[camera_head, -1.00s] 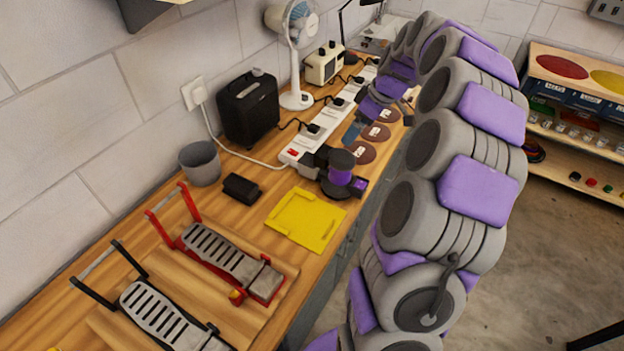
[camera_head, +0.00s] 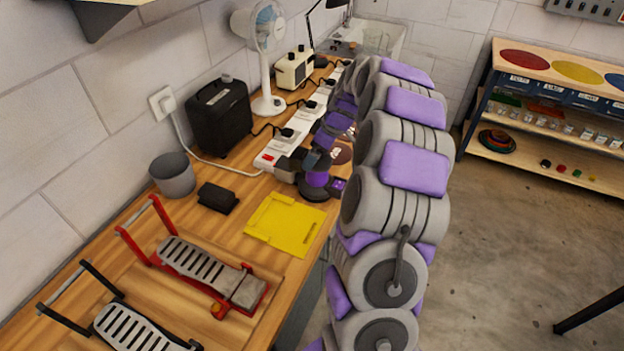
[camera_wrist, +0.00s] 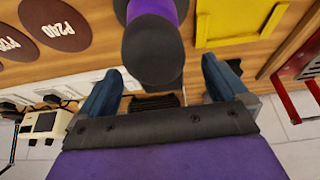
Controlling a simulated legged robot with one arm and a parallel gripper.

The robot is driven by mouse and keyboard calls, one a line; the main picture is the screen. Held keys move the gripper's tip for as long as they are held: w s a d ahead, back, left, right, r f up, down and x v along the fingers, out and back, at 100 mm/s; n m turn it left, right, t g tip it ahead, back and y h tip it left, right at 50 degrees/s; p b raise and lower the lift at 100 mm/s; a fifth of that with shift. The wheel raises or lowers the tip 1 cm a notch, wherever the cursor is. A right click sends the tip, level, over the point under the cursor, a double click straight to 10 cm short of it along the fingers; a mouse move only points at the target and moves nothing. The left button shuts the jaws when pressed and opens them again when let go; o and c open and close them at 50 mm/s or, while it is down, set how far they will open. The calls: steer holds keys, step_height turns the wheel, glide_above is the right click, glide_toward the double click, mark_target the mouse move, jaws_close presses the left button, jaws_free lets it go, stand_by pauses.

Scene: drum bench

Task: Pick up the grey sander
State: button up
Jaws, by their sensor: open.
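The grey sander stands on the wooden bench in the head view (camera_head: 316,187), a dark grey body with a purple band, just right of the power strip. In the wrist view the sander (camera_wrist: 152,52) shows its round dark top and purple band between the two blue fingertips. My gripper (camera_wrist: 161,70) is open and empty, with a finger on either side of the top in the picture. In the head view my gripper (camera_head: 321,158) is just above and behind the sander, partly hiding it. I cannot tell whether they touch.
A yellow tray (camera_head: 286,224) lies close in front of the sander. A white power strip (camera_head: 293,137) with plugs runs along its left. Brown sanding discs (camera_wrist: 61,25) lie beyond it.

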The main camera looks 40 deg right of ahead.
steer(key=f, duration=0.1)
steer(key=d+f, duration=0.1)
steer(key=f+b, duration=0.1)
steer(key=shift+w+d+f, duration=0.15)
steer(key=shift+w+f, duration=0.15)
steer(key=shift+f, duration=0.05)
steer(key=shift+w+a+f, duration=0.35)
steer(key=shift+a+f, duration=0.2)
steer(key=shift+f, duration=0.1)
steer(key=shift+a+r, duration=0.2)
steer(key=shift+a, duration=0.5)
steer(key=shift+c, duration=0.3)
steer(key=shift+d+f, duration=0.15)
steer(key=shift+d, duration=0.5)
steer(key=c, duration=0.4)
steer(key=shift+d, duration=0.1)
steer(key=shift+c, duration=1)
steer(key=shift+a, duration=0.3)
steer(key=c, duration=0.4)
steer(key=shift+d, duration=0.1)
steer(key=shift+c, duration=0.9)
